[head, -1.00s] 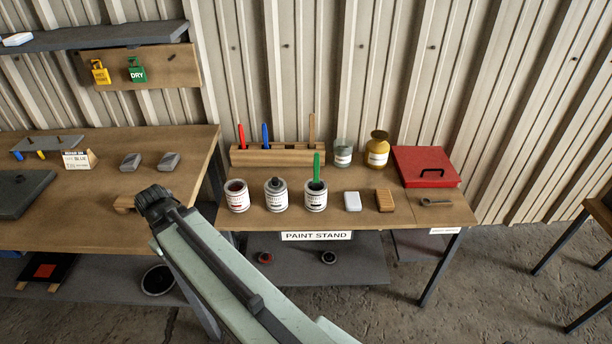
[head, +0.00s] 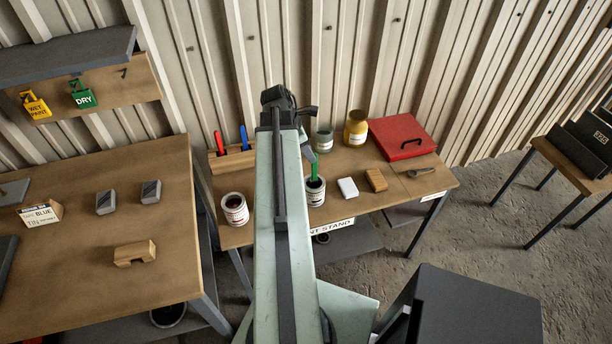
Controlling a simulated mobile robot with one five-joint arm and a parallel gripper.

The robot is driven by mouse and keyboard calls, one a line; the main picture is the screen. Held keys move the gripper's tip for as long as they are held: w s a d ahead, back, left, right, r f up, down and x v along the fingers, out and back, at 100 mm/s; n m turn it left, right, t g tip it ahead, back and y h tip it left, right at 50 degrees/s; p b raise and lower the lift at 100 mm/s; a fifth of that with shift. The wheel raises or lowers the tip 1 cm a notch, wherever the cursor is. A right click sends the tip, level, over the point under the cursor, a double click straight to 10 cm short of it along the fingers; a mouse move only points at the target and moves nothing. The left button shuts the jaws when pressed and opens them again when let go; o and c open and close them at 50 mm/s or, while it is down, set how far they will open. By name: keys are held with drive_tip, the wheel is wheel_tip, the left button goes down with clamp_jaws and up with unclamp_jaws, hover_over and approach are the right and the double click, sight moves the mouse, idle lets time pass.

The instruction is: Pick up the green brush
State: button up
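The green brush (head: 314,168) stands handle-up in a paint can (head: 314,191) on the paint stand table (head: 412,185). My arm reaches across the middle of the head view, just left of the brush. The end of my arm, with my gripper (head: 309,153), is above the table close to the brush handle. A grey finger part shows near the top of the handle, and I cannot tell whether it touches. The rest of my gripper is hidden behind the arm, so its opening does not show.
A red-marked can (head: 235,209) stands left of my arm. A rack (head: 233,162) holds red and blue brushes. A glass jar (head: 324,142), a yellow jar (head: 356,128), a white block (head: 347,187), a wooden block (head: 376,180) and a red case (head: 401,137) are right of my arm.

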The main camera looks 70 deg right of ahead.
wheel_tip(320, 180, down, 3)
drive_tip(key=b, duration=0.7)
hover_over(314, 180)
drive_tip(key=f, duration=0.4)
drive_tip(key=shift+w+d+f, duration=0.2)
drive_tip(key=shift+d, duration=0.1)
drive_tip(key=shift+s, duration=0.1)
drive_tip(key=shift+r, duration=0.15)
clamp_jaws()
